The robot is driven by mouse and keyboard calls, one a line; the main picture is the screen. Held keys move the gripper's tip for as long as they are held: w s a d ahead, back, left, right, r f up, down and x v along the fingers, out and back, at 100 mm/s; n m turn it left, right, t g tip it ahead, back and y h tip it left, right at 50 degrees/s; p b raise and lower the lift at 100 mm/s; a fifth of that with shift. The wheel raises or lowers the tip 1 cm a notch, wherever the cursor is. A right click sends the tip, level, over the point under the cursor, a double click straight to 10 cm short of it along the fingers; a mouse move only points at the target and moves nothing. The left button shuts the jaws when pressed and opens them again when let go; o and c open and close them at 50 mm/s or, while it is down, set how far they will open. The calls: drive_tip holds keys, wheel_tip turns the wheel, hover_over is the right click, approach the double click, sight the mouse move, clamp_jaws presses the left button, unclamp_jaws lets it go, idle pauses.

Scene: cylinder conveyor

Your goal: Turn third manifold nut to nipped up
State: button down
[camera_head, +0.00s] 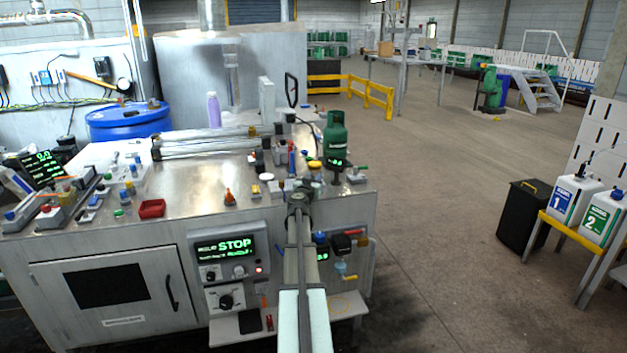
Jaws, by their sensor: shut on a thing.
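My arm reaches up from the bottom centre to the front edge of the steel bench. My gripper (299,188) is at its far end, over the bench top, small and partly hidden by my own wrist. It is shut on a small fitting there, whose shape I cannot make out. Several small fittings (277,186) stand close around it. I cannot tell which of them is the third manifold nut or how far it is turned. At the bench's left lie block assemblies with coloured knobs (68,189).
A green gas cylinder (335,136) stands upright behind my gripper. The front panel display (225,246) reads STOP. Open floor (430,200) lies to the right.

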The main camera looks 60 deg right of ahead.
idle(0.4)
drive_tip(key=c, duration=1)
unclamp_jaws()
drive_tip(key=v, duration=1.3)
drive_tip(key=shift+s+a, duration=0.1)
drive_tip(key=shift+a, duration=0.25)
drive_tip(key=shift+o, duration=0.2)
